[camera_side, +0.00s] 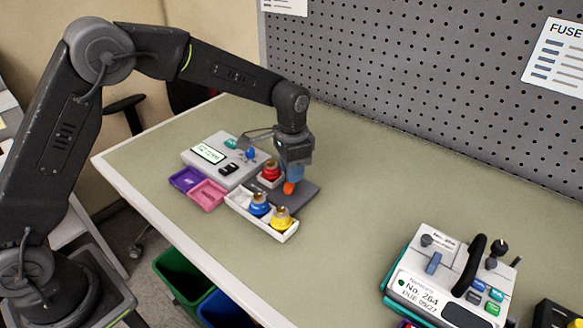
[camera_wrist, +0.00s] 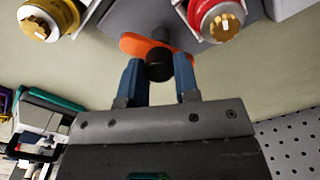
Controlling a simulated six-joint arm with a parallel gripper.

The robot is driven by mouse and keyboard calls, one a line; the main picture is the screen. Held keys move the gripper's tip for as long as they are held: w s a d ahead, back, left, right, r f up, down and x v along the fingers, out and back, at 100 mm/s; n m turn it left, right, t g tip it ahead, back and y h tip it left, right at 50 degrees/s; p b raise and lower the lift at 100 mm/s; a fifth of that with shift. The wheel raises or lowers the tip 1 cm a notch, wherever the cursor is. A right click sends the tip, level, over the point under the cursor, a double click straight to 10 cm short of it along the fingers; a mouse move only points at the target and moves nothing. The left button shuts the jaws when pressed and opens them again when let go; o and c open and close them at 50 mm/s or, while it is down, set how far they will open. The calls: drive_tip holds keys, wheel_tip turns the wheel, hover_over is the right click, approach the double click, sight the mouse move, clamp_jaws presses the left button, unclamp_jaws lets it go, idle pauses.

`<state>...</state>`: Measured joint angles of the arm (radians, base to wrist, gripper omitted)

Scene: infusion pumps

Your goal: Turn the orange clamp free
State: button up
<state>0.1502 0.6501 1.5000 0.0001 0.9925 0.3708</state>
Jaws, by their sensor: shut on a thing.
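The orange clamp (camera_side: 289,188) shows below my gripper (camera_side: 292,176) in the side view, on a dark grey plate (camera_side: 306,190). In the wrist view the orange clamp (camera_wrist: 140,46) is a flat rounded bar with a black round knob (camera_wrist: 159,66) in front of it. The blue fingers of my gripper (camera_wrist: 160,78) stand on either side of the clamp and knob, shut on the clamp. Part of the clamp is hidden behind the knob and the right finger.
A red-topped piece (camera_side: 270,170) stands beside the plate. A white tray (camera_side: 243,207) holds blue and yellow ones. Behind is a grey pump (camera_side: 222,160); purple (camera_side: 185,179) and pink (camera_side: 207,194) bins lie left. Another pump (camera_side: 450,275) stands front right. The table's middle is clear.

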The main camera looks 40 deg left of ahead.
drive_tip(key=m, duration=0.5)
drive_tip(key=shift+r, duration=0.1)
idle(0.7)
drive_tip(key=o, duration=0.9)
drive_tip(key=shift+o, duration=0.2)
wheel_tip(320, 180, up, 14)
